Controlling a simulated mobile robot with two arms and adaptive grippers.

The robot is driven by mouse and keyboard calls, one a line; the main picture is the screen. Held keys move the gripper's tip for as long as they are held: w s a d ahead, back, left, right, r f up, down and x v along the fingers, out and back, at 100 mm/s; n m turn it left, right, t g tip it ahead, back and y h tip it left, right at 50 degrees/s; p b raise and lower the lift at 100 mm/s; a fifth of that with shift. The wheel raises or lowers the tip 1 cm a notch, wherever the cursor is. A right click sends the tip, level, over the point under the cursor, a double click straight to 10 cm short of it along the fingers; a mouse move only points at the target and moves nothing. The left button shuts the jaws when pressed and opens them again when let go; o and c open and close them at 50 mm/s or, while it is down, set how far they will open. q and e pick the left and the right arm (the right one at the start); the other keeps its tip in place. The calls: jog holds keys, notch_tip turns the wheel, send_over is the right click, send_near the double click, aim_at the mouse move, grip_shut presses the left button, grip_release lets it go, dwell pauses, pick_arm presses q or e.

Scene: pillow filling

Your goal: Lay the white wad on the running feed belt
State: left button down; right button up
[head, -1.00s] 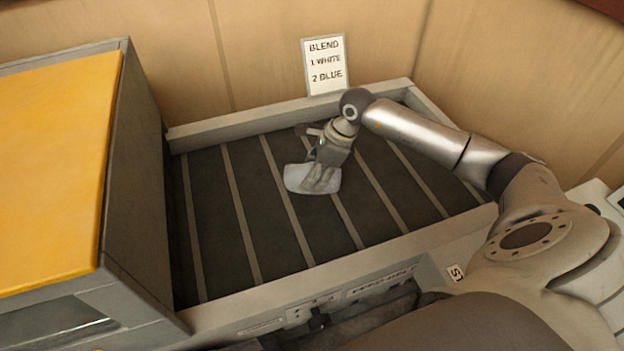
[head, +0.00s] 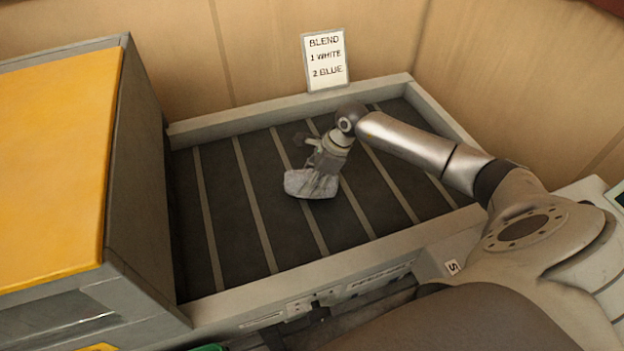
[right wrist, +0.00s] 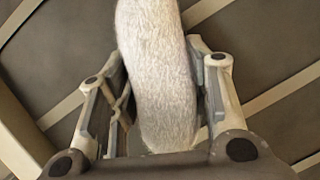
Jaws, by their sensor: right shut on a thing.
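The white wad (head: 300,184) is a pale, rounded, fuzzy pad over the middle of the feed belt (head: 225,235). My right gripper (head: 321,179) is shut on it, coming down from above. In the right wrist view the wad (right wrist: 165,85) stands between the two fingers (right wrist: 160,55) of my gripper, with dark belt and pale stripes behind it. I cannot tell whether the wad's underside touches the belt. The belt is dark with slanting light stripes. My left gripper is not in view.
A grey rim (head: 290,110) borders the belt. A tall grey housing with an orange top (head: 50,170) stands at the left end. A sign (head: 325,61) reading "BLEND 1 WHITE 2 BLUE" stands at the back. The belt left of the wad is clear.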

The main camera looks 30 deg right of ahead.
jog(key=shift+f, duration=0.2)
jog(key=o, duration=1.1)
jog(key=shift+r, duration=0.15)
jog(key=shift+r+p, duration=0.55)
jog(key=shift+p, duration=0.05)
jog(key=b+v, duration=0.2)
jog(key=v, duration=1)
